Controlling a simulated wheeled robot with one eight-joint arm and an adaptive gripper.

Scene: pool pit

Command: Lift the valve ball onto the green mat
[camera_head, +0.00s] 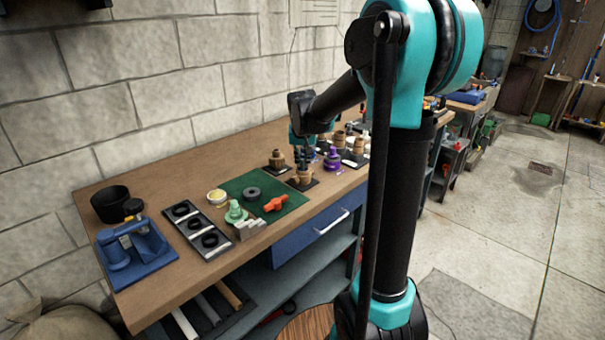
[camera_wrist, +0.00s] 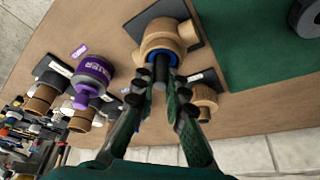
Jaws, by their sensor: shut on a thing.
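The green mat (camera_head: 236,187) lies on the workbench; part of it shows at the top right of the wrist view (camera_wrist: 250,50). My gripper (camera_wrist: 160,84) is shut on a dark upright part at the middle of a round tan piece (camera_wrist: 158,32) with a blue ring. This piece sits over a black pad beside the mat; I cannot tell whether it touches the pad. It may be the valve ball, but the fingers hide part of it. In the head view, my gripper (camera_head: 303,165) is above the same tan piece (camera_head: 304,179) at the mat's right edge.
On the mat are a dark ring (camera_head: 252,192), an orange part (camera_head: 275,204) and a green fitting (camera_head: 236,212). A purple container (camera_head: 333,160) and several tan fittings stand close by on the bench. A blue vise-like tool (camera_head: 135,252) is at the left.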

